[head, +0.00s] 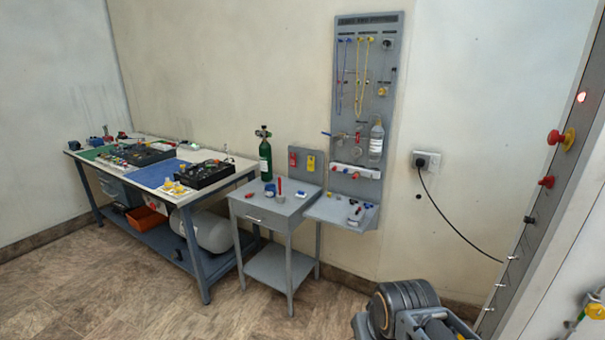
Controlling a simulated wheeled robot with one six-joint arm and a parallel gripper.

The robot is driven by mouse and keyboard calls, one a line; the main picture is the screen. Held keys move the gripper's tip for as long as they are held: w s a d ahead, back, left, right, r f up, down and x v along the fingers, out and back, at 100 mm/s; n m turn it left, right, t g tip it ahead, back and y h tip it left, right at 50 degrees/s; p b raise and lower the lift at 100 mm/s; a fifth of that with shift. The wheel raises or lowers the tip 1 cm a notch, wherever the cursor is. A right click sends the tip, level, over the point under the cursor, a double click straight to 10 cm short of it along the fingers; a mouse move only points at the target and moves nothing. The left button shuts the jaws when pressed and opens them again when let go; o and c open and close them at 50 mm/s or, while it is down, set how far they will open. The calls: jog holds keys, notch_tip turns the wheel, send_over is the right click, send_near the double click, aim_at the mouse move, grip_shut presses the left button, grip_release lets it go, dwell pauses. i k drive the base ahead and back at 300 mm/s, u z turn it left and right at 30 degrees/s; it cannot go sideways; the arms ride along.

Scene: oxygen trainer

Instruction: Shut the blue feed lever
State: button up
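A grey upright panel (397,90) is fixed to the wall right of centre. A small blue-tipped lever (326,133) sticks out at its left edge, about halfway up. It looks roughly level, but it is too small to tell whether it is open or shut. A red handle (358,137) is just right of it. Other small blue parts show on the panel, and I cannot tell for certain which is the feed lever. Part of my arm shows at the bottom right, well apart from the panel. My gripper is not in view.
A grey stand (262,211) with a green cylinder (265,158) is left of the panel. A long workbench (190,197) stands farther left. A black cable (440,210) hangs from a wall socket (426,161) at right. The floor (120,300) in front is clear.

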aim_at(342, 136)
jog(key=z, duration=0.3)
jog(key=i, duration=2.25)
jog(key=u, duration=0.7)
